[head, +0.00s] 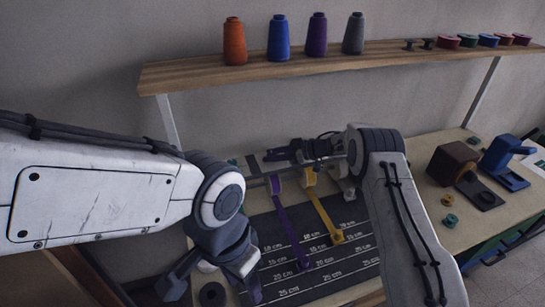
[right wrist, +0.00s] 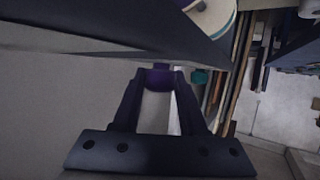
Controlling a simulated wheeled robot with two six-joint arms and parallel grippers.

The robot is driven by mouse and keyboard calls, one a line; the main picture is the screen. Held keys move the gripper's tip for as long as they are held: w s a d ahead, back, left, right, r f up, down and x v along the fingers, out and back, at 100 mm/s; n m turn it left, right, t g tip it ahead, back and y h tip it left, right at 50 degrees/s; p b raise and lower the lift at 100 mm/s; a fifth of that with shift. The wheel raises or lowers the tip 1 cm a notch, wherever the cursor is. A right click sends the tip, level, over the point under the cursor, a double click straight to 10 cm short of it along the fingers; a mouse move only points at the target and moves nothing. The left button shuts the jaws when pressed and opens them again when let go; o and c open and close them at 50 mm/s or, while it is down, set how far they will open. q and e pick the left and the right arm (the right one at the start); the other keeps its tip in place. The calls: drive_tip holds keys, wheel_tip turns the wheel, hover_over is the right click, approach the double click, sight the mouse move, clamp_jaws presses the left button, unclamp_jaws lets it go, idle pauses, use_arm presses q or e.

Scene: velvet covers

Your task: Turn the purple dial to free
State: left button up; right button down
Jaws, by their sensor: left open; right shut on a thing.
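In the right wrist view, the fingertips of my right gripper (right wrist: 160,82) are shut on a dark purple piece, the purple dial (right wrist: 161,76). Only a small part of it shows between the fingers, and its setting cannot be read. In the head view my right gripper (head: 275,153) reaches left over the back of the measuring mat, and the dial cannot be made out there. My left gripper (head: 213,284) is open and empty over the mat's front left corner, apart from the dial.
A purple ribbon (head: 290,232) and a yellow ribbon (head: 325,216) lie along the dark measuring mat (head: 345,262). Spools, including a purple one (head: 317,35), stand on the wooden shelf (head: 200,73). A brown device (head: 455,160) and a blue device (head: 503,157) stand at right.

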drive_tip(key=shift+c, duration=2.2)
unclamp_jaws()
drive_tip(key=b+v, duration=0.3)
drive_tip(key=v, duration=0.6)
drive_tip(key=shift+s+d+r, duration=0.1)
drive_tip(key=shift+d, duration=0.25)
drive_tip(key=shift+s+d+r, duration=0.15)
drive_tip(key=shift+d+r, duration=0.05)
drive_tip(key=shift+d, duration=0.1)
